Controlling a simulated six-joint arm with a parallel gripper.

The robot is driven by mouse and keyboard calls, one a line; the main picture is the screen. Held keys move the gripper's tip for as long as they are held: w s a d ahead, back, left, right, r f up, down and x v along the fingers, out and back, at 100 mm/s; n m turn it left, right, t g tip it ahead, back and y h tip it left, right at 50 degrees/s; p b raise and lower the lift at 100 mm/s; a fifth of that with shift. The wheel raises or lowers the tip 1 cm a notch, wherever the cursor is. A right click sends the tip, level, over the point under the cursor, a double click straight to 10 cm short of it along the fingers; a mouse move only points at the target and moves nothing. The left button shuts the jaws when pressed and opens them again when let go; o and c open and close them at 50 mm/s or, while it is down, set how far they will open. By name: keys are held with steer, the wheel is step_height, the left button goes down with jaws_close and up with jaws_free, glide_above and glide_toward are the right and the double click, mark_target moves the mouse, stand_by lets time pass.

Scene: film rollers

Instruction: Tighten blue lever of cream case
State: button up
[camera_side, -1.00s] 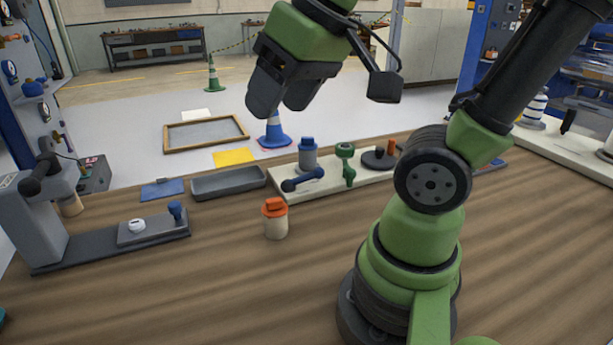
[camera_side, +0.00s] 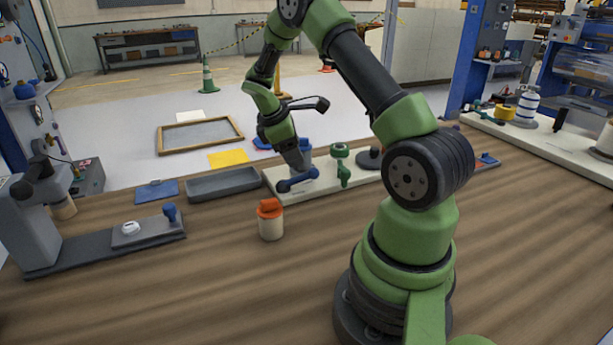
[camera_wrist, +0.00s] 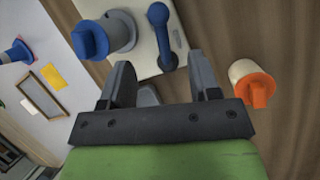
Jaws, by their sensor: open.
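The blue lever (camera_side: 297,181) lies along the front left part of a cream case (camera_side: 282,196), a low block on the wooden bench. My gripper (camera_side: 302,166) is low over the case, close to the lever. The wrist view shows my gripper (camera_wrist: 160,75) open, with the lever's nearer end just ahead of the gap between the fingers. I cannot tell whether a finger touches it.
A grey cylinder with a blue top (camera_wrist: 98,38) stands beside the lever. A green lever (camera_side: 342,165) is to its right on the case. A cream canister with an orange cap (camera_side: 270,222) stands in front. A grey tray (camera_side: 222,184) is left.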

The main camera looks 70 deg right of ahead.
mark_target(305, 174)
steer(key=x, duration=0.9)
steer(key=shift+c, duration=0.2)
jaws_close()
